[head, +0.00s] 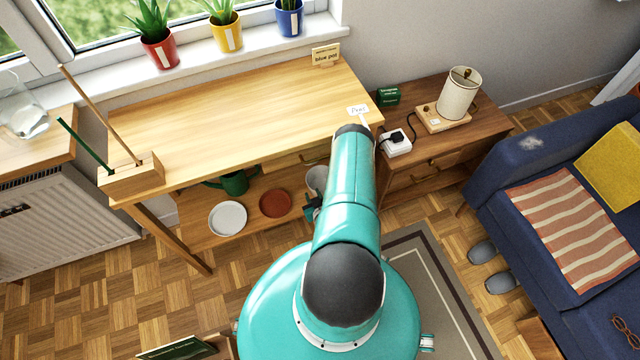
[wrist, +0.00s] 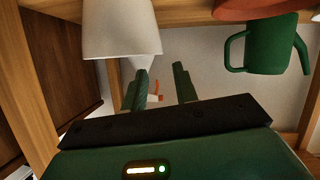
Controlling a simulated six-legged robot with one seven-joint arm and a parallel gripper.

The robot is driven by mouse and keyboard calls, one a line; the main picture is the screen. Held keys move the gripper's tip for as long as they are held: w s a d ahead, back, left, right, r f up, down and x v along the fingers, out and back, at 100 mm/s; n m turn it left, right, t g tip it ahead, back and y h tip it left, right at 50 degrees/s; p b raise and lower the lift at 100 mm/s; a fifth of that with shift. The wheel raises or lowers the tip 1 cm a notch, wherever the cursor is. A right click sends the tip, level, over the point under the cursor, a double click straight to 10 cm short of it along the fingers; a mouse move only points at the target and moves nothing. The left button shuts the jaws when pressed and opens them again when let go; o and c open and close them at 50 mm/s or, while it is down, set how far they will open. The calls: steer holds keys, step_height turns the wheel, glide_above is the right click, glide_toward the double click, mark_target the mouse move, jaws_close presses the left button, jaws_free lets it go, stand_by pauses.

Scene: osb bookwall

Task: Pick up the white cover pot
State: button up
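The white cover pot (head: 316,177) stands on the lower shelf under the wooden table, partly hidden behind my arm in the head view. In the wrist view, which looks upside down, the white pot (wrist: 120,30) fills the upper left with its wide rim downward in the picture. My gripper (wrist: 160,68) shows two dark green fingers apart, with nothing held between them. The left finger's tip lies close to the pot's rim; I cannot tell whether they touch. In the head view my gripper is mostly hidden behind my arm.
On the shelf are a green watering can (wrist: 265,45), a red-brown saucer (head: 275,203) and a white saucer (head: 227,218). A table leg (wrist: 35,80) stands beside the pot in the wrist view. A side cabinet (head: 440,150) is right of the table.

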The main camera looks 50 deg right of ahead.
steer(key=x, duration=0.7)
steer(key=shift+w+d+f, duration=0.15)
steer(key=shift+w+d, duration=0.1)
steer(key=shift+c, duration=0.2)
jaws_close()
steer(key=shift+s+a+f, duration=0.1)
stand_by(0.9)
